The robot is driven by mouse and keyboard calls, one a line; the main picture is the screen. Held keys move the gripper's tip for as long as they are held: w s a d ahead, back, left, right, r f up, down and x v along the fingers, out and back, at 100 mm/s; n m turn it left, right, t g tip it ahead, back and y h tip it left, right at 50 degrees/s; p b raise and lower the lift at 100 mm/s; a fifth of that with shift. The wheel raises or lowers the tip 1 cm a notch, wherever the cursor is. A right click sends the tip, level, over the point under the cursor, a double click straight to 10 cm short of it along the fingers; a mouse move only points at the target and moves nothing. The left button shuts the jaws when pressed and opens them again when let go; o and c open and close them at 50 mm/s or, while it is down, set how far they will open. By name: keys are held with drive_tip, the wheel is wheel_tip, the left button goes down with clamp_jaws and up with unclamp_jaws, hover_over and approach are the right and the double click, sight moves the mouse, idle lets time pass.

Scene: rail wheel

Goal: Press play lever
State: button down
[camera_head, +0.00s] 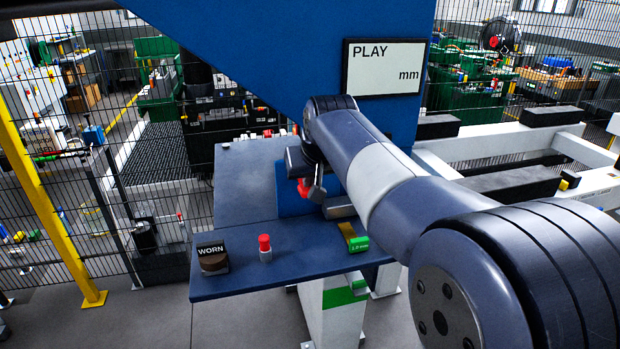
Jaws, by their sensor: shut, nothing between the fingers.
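My arm reaches in from the lower right over a blue bench (245,280). My gripper (317,194) is small and dark at the arm's end, low over the back of the bench and pointing down. It is shut with nothing held. A small red piece (304,187) shows right beside the fingers; I cannot tell whether it is the play lever's handle or whether they touch. The rest of any lever is hidden behind my wrist and arm. A display (384,68) on the blue panel reads "PLAY" and "mm", with no number visible.
A dark round block with a "WORN" sign (211,250) and a red-capped peg (265,247) stand on the bench front. A green-ended gauge (357,243) lies to their right, close under my arm. A large blue panel (290,50) rises behind. The bench's left part is clear.

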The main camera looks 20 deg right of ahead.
drive_tip(key=shift+s+f+t+b, duration=0.2)
drive_tip(key=shift+f+t+b, duration=0.45)
drive_tip(key=shift+b, duration=1.15)
drive_tip(key=shift+s+f+t+b, duration=0.35)
drive_tip(key=shift+f+b, duration=0.35)
drive_tip(key=shift+b, duration=1.1)
drive_tip(key=shift+s+f+t+b, duration=0.1)
drive_tip(key=shift+f+t+b, duration=0.55)
drive_tip(key=shift+b, duration=1.15)
drive_tip(key=shift+s+f+b, duration=0.1)
drive_tip(key=shift+f+b, duration=0.45)
drive_tip(key=w+r+p+v, duration=0.1)
drive_tip(key=r+p+v, duration=0.1)
drive_tip(key=v, duration=1.1)
drive_tip(key=shift+w, duration=0.15)
